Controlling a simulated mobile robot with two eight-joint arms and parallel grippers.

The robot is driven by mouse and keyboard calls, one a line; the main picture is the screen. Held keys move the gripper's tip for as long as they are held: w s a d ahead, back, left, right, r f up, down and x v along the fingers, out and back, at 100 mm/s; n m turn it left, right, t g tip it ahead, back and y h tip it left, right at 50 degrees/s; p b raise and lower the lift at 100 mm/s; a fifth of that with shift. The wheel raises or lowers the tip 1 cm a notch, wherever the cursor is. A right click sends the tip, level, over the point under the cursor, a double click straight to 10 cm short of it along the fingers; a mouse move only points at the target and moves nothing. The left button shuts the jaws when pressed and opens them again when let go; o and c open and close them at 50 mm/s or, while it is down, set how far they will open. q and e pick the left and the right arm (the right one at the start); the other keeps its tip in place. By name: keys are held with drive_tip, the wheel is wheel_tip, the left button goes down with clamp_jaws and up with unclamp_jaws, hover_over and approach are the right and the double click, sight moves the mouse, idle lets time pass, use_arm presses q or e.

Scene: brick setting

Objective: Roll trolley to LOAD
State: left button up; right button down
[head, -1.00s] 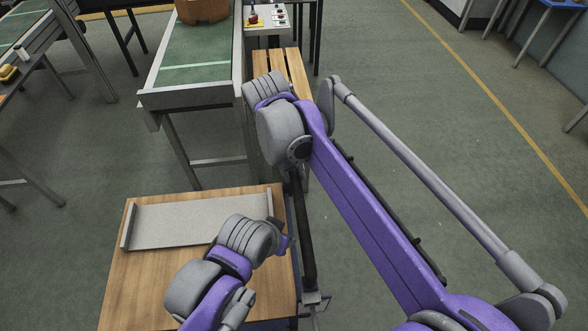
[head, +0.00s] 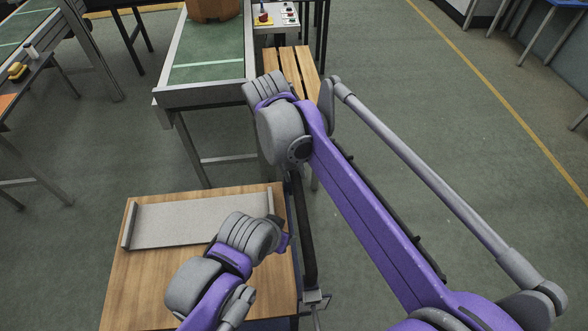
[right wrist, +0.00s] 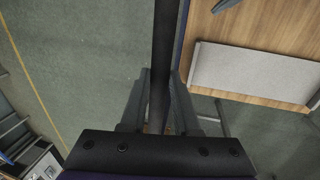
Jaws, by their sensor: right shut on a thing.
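The trolley has a wooden top (head: 145,285) at the lower left of the head view, with a black handle bar (head: 306,240) along its right side. Its top also shows at the upper right of the right wrist view (right wrist: 270,40). A grey flat tray with raised ends (head: 190,222) lies on it. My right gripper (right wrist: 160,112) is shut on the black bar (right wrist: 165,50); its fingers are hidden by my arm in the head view. My left gripper (head: 279,232) is over the trolley's right part, its fingers mostly hidden. No LOAD marking is readable.
A green-topped conveyor table (head: 208,72) stands ahead, holding a brown container (head: 213,9). A slatted wooden bench (head: 292,70) and a control panel (head: 276,16) are beside it. Another table (head: 20,85) is at left. Open floor (head: 450,150) with a yellow line lies right.

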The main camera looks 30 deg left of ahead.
drive_tip(key=c, duration=0.7)
unclamp_jaws()
drive_tip(key=shift+s+a, duration=0.1)
drive_tip(key=shift+a, duration=0.2)
drive_tip(key=shift+o, duration=0.2)
drive_tip(key=shift+d, duration=0.1)
drive_tip(key=shift+r, duration=0.15)
wheel_tip(320, 180, up, 10)
drive_tip(key=s+a, duration=0.1)
drive_tip(key=a, duration=0.1)
drive_tip(key=shift+r+p, duration=0.2)
drive_tip(key=shift+p, duration=0.25)
drive_tip(key=shift+d, duration=0.15)
